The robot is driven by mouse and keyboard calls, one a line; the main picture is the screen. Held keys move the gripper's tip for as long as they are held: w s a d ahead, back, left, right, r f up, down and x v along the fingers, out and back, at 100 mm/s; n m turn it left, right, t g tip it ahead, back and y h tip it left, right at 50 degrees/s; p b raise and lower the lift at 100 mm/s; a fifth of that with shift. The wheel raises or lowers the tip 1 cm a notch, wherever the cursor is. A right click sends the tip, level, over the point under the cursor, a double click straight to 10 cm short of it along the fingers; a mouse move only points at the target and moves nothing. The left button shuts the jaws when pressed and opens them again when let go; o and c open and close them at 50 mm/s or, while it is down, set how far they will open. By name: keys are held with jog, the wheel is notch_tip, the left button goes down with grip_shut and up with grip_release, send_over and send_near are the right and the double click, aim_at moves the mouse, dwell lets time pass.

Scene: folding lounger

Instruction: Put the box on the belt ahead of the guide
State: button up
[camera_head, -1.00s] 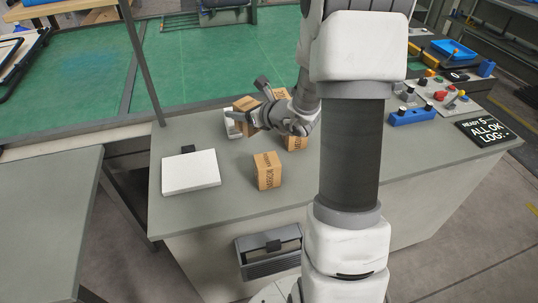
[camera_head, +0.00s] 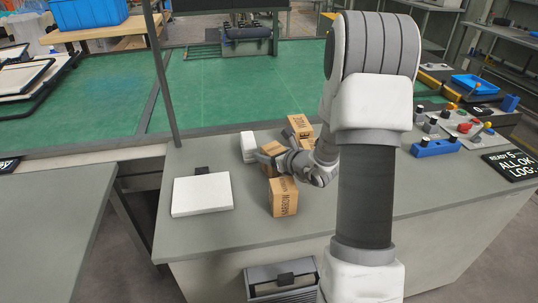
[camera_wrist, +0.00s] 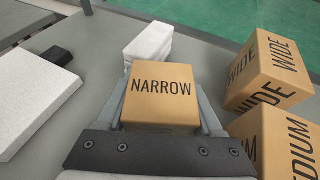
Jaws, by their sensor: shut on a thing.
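A small brown box marked NARROW (camera_wrist: 160,97) is between the two fingers of my gripper (camera_wrist: 162,104), which is shut on it. In the head view the held box (camera_head: 272,158) shows partly behind the gripper (camera_head: 268,162), over the grey bench near a white block (camera_head: 248,146). I cannot tell whether it still touches the bench. A wide green surface (camera_head: 235,90), likely the belt, lies behind the bench. I cannot make out the guide for certain; a dark framed roller-like unit (camera_head: 246,36) stands at the far end of the green surface.
Boxes marked WIDE (camera_wrist: 268,68) and MEDIUM (camera_wrist: 280,140) stand close right of my gripper in the wrist view. Another box (camera_head: 284,197) stands in front of it. A white pad (camera_head: 202,195) lies left. A dark post (camera_head: 160,75) rises at the bench's back edge.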

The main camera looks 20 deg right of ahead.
jog(key=shift+f, duration=0.15)
jog(key=o, duration=1.5)
